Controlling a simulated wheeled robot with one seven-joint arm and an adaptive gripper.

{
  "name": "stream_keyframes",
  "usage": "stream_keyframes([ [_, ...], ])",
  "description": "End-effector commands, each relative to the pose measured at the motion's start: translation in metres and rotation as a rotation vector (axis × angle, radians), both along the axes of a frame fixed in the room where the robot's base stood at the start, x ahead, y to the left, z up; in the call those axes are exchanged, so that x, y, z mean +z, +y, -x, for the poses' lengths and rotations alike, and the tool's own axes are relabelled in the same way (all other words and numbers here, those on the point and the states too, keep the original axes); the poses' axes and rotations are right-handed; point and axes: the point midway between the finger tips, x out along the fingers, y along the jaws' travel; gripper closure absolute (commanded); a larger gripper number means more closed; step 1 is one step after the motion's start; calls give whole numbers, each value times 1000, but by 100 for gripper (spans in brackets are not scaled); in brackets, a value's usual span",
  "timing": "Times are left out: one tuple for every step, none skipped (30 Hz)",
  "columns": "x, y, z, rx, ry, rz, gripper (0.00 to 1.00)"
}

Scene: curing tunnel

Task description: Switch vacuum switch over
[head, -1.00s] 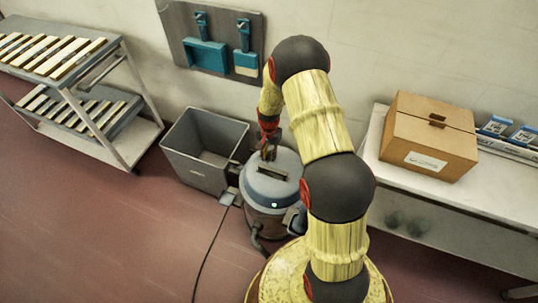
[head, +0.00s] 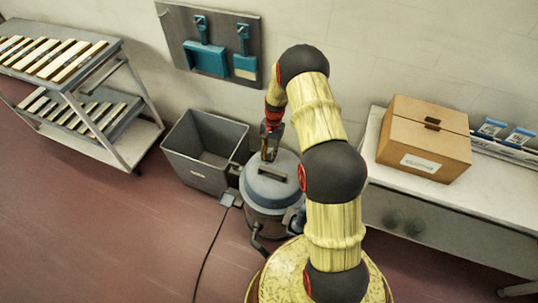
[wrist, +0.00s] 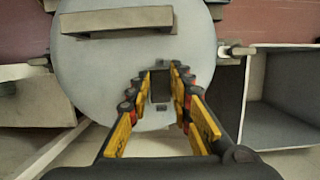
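The vacuum (head: 268,208) is a grey drum with a lighter round lid, standing on the floor below my arm. In the wrist view its lid (wrist: 95,75) fills the upper middle, with a raised handle bar (wrist: 118,19) across it. A small dark switch (wrist: 160,86) shows near the lid's edge, between my fingertips in the picture; I cannot tell which way it is set. My gripper (wrist: 161,72) has its fingers apart with a narrow gap and nothing clearly held. In the head view my gripper (head: 270,150) is just above the far part of the lid.
A grey open bin (head: 205,150) stands left of the vacuum. A black cord (head: 207,250) runs over the floor. A rack cart (head: 130,150) is at left. A bench (head: 450,205) with a cardboard box (head: 425,138) is at right. A tool board (head: 210,42) hangs on the wall.

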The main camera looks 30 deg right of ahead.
Motion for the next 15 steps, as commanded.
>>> stream_keyframes([
  [0, 0, 0, 0, 0, 0, 74],
  [0, 0, 0, 0, 0, 0, 73],
  [0, 0, 0, 0, 0, 0, 70],
  [0, 0, 0, 0, 0, 0, 69],
  [0, 0, 0, 0, -1, 1, 67],
  [0, 0, 0, 0, -1, 1, 65],
  [0, 0, 0, 0, -1, 1, 63],
  [0, 0, 0, 0, -1, 1, 62],
  [0, 0, 0, 0, -1, 1, 62],
  [0, 0, 0, 0, -1, 1, 62],
  [0, 0, 0, 0, -1, 1, 62],
  [0, 0, 0, 0, -1, 1, 62],
  [0, 0, 0, 0, -1, 1, 62],
  [0, 0, 0, 0, -1, 1, 62],
  [0, 0, 0, 0, -1, 1, 62],
])
